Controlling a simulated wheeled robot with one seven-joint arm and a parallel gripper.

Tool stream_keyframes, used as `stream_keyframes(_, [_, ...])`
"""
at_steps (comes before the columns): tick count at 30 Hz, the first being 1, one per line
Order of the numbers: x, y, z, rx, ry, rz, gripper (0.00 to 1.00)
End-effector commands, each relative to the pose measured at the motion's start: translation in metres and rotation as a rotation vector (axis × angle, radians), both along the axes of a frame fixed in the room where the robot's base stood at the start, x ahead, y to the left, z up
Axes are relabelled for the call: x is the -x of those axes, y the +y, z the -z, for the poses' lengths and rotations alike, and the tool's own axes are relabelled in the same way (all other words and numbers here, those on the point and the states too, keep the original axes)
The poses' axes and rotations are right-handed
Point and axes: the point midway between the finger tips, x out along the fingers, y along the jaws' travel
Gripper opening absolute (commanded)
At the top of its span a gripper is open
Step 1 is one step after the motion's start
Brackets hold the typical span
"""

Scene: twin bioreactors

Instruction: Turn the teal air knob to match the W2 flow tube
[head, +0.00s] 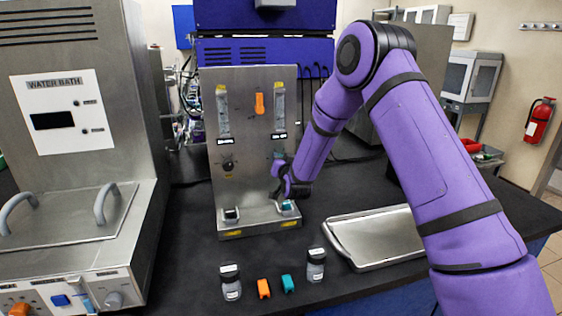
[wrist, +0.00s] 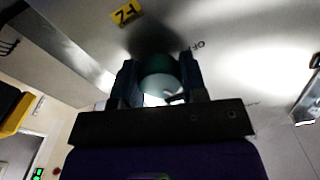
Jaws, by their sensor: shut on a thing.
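The steel panel (head: 245,135) stands on the dark bench with a flow tube at each side. The right flow tube (head: 279,108), under a yellow tag, has a reading too small to make out; I cannot read W2 on it. My gripper (head: 281,170) is at the panel's lower right, below that tube. In the wrist view my gripper (wrist: 159,68) has its two dark fingers on either side of the round teal knob (wrist: 158,76), shut on it. In the head view the gripper mostly hides the knob.
A black knob (head: 228,164) and the left flow tube (head: 222,110) are on the panel's left. An orange part (head: 259,103) is at its top centre. The water bath (head: 70,110) stands left.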

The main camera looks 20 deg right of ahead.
Motion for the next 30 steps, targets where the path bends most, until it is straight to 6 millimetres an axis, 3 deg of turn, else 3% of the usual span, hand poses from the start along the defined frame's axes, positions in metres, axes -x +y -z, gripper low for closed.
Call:
stream_keyframes(18, [0.0004,-0.0005,0.0014,-0.56,0.002,0.0,0.16])
stream_keyframes(30, [0.0005,-0.0002,0.0014,-0.764,0.003,0.0,0.16])
